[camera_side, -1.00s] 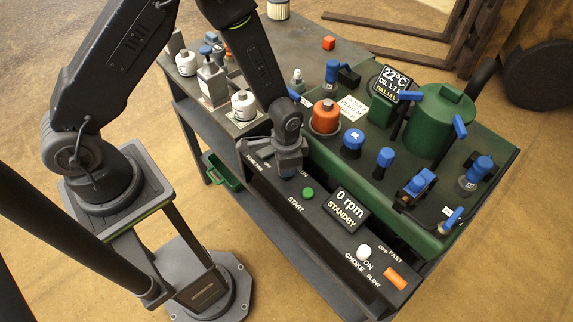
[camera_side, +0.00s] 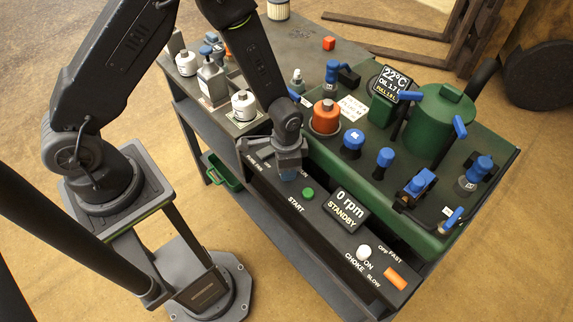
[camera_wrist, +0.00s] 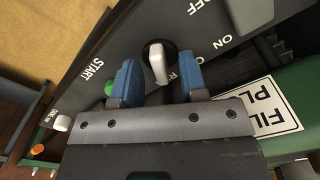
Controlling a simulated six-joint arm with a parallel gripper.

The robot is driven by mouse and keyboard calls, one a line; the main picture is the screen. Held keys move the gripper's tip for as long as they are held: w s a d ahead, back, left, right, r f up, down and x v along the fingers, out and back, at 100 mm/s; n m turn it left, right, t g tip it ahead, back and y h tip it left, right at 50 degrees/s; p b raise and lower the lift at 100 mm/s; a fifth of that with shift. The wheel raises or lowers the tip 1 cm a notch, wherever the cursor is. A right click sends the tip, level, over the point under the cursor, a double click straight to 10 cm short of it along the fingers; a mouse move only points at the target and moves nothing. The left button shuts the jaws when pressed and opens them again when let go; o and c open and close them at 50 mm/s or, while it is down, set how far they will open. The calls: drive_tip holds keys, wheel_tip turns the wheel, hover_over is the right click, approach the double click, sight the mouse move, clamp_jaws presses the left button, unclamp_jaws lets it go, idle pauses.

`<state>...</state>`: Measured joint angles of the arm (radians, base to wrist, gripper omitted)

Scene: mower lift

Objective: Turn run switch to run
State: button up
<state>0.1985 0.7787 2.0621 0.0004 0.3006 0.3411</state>
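The run switch (camera_wrist: 158,62) is a white lever on a round dark base in the black control panel (camera_wrist: 115,45). In the wrist view it shows between and just beyond the two blue fingertips of my gripper (camera_wrist: 158,80). My gripper is open, with a gap on each side of the lever. A partly hidden label starting with R is beside the switch. In the side view my gripper (camera_side: 289,172) points down over the panel's upper left part and hides the switch. Whether the fingers reach down around the lever, I cannot tell.
A green START button (camera_side: 308,194) lies close to my gripper. Beyond it are a display (camera_side: 346,209) reading 0 rpm STANDBY, a white choke knob (camera_side: 364,252) and an orange slider (camera_side: 396,277). The green machine deck with an orange cap (camera_side: 326,116) rises behind the panel.

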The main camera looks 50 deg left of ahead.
wheel_tip(320, 180, up, 14)
idle(0.6)
drive_tip(key=shift+f, duration=0.1)
drive_tip(key=s+a+r+n+t, duration=0.2)
drive_tip(key=s+a+r+n, duration=0.1)
drive_tip(key=s+r, duration=0.4)
drive_tip(key=s+a+r+n+t, duration=0.3)
drive_tip(key=s+r, duration=0.4)
drive_tip(key=r, duration=0.5)
drive_tip(key=shift+s+a+r+t, duration=0.25)
drive_tip(key=shift+s+a+t, duration=0.1)
drive_tip(key=shift+a, duration=0.25)
